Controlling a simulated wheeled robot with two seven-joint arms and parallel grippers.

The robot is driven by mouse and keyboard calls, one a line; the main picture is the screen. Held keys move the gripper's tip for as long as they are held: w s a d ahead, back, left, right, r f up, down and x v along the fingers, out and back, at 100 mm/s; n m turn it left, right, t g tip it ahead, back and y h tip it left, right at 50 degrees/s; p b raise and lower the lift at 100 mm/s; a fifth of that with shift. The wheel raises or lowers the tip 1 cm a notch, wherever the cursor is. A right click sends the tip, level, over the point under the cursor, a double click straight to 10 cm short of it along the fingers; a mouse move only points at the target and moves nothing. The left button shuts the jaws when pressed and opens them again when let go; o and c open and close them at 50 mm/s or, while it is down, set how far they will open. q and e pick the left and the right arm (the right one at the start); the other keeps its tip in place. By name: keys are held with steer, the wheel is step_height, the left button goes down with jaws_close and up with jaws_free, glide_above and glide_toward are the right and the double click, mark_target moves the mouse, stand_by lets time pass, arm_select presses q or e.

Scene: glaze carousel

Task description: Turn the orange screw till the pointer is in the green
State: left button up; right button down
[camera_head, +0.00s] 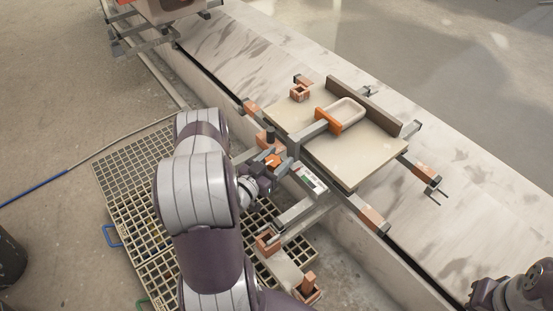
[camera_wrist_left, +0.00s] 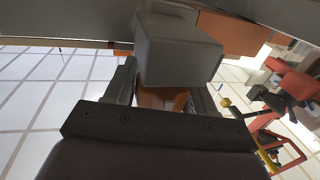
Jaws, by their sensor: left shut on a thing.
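The orange screw (camera_head: 272,159) sits at the near side of a clamp frame, below a grey block (camera_wrist_left: 178,48). My left gripper (camera_head: 265,169) is at the screw from the near left. In the left wrist view an orange part of the screw (camera_wrist_left: 160,97) shows between the two fingers, and the gripper is shut on it. A small pale gauge (camera_head: 310,180) with a little green and a dark mark lies just right of the gripper. It is too small to read where its pointer stands. Part of my right arm shows at the bottom right corner, its jaws unclear.

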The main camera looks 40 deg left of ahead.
arm_select(q)
steer(key=m+h, duration=0.1)
steer(key=h, duration=0.1)
steer(key=m+g+h, duration=0.1)
steer(key=m+h, duration=0.2)
steer(key=h, duration=0.1)
steer(key=shift+s+d+f+g+h+b, duration=0.1)
steer(key=shift+d+g+h+b, duration=0.15)
steer(key=shift+g+h+b, duration=0.05)
steer(key=shift+s+d+m+g+h+b, duration=0.15)
steer(key=shift+m+g+h+b, duration=0.1)
steer(key=shift+m+g+h, duration=0.7)
steer(key=shift+d+m+g+h+b, duration=0.1)
steer(key=shift+m+g+h+b, duration=0.1)
steer(key=shift+m+g+h, duration=0.75)
steer(key=shift+m+h, duration=0.3)
steer(key=shift+h, duration=0.4)
